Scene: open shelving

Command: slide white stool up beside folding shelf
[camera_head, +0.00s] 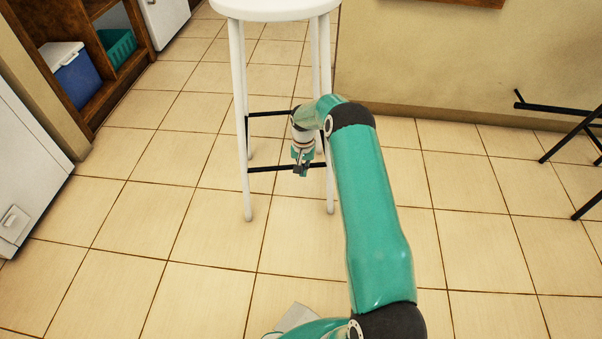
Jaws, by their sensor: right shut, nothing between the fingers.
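The white stool (274,9) stands upright on the tiled floor at the top middle, with long white legs and black crossbars. Its seat is cut off by the top edge. My right arm reaches forward from the bottom right. My right gripper (301,169) is shut and empty, pointing down in front of the stool's legs, near the lower crossbar. I cannot tell whether it touches the stool. My left gripper is not in view. Black legs at the right edge (561,108) may belong to the folding shelf; most of that thing is out of frame.
A brown wooden open shelf (104,98) at the upper left holds a blue cooler with a white lid (72,74) and a teal basket (119,48). A white cabinet (22,165) stands at the left edge. A beige wall (450,65) runs behind. The floor between is clear.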

